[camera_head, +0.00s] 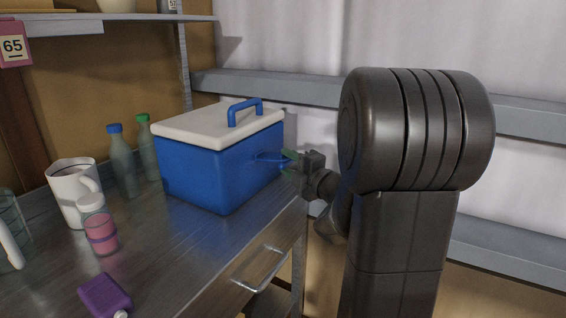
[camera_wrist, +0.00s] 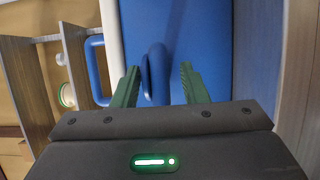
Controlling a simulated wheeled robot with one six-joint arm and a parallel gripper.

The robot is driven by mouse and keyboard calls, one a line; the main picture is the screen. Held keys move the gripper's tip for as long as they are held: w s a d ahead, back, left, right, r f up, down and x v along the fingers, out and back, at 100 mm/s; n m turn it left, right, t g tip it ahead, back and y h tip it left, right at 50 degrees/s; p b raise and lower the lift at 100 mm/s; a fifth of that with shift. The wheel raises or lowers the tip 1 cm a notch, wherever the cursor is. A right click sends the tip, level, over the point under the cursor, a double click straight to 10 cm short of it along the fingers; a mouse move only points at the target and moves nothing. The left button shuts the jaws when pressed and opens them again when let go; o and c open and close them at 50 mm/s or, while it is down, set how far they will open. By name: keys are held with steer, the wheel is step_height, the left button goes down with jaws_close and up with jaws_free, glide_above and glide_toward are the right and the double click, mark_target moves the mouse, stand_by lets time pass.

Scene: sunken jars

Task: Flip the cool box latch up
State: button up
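The cool box (camera_head: 205,175) is blue with a white lid (camera_head: 222,127) and stands on the workbench. A blue carry handle (camera_head: 243,108) stands up on the lid, which is shut. The blue latch (camera_head: 267,158) sticks out from the box's right-hand face, below the lid. My gripper (camera_head: 290,162) is at that face, its green fingertips close to the latch. In the wrist view the latch (camera_wrist: 158,72) shows between the two open fingers, nearer the left one. I cannot tell whether a finger touches it.
A white mug (camera_head: 70,195), two capped bottles (camera_head: 122,165), a pink jar (camera_head: 101,238) and a purple flask (camera_head: 105,295) stand or lie left of the box. A drawer handle (camera_head: 262,264) juts from the bench front. A shelf (camera_head: 110,18) hangs above. A wall rail (camera_head: 270,87) runs behind.

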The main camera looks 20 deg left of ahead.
steer(key=shift+x, duration=1.45)
steer(key=shift+c, duration=0.4)
jaws_close()
steer(key=shift+h+p, duration=0.3)
steer(key=shift+p, duration=0.25)
